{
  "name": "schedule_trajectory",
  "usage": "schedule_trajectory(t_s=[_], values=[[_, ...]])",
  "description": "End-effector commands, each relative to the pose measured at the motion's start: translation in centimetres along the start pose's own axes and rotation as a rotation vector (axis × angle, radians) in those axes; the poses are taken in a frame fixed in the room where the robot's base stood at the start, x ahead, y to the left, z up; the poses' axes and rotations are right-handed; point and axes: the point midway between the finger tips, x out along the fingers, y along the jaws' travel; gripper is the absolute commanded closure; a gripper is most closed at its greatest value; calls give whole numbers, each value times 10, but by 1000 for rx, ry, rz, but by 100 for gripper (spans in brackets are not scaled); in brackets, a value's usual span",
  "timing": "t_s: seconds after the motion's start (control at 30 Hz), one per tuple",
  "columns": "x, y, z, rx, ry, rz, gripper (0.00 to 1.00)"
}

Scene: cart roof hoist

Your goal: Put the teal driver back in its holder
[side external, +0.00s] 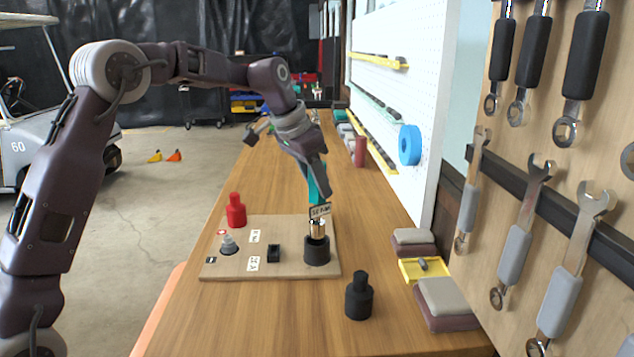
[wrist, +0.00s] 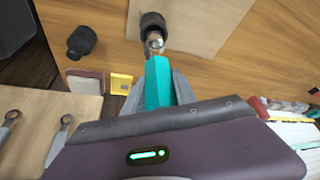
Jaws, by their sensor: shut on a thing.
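My gripper (side external: 318,182) is shut on the teal driver (side external: 317,190), which points down over the wooden board. In the wrist view the teal driver (wrist: 158,84) sits between my two fingers. Below the driver is a shiny metal piece (side external: 317,228) in the mouth of a black round cup (side external: 317,251) at the board's right side. The cup and metal also show at the top of the wrist view (wrist: 152,22). I cannot tell whether the driver touches the metal, or whether this cup is the holder.
The wooden board (side external: 285,271) also carries a red knobbed piece (side external: 236,212), a grey fitting (side external: 229,245) and a small black block (side external: 273,253). A loose black knobbed piece (side external: 359,298) stands in front. A yellow tray (side external: 422,269) and stacked pads are at right, below hanging wrenches.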

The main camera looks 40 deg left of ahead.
Motion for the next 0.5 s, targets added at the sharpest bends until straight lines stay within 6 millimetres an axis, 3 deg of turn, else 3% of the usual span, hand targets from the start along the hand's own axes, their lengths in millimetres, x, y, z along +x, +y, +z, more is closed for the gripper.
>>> schedule_trajectory(t_s=[0.5], values=[[5, 0, 2, 0, 1, 0, 100]])
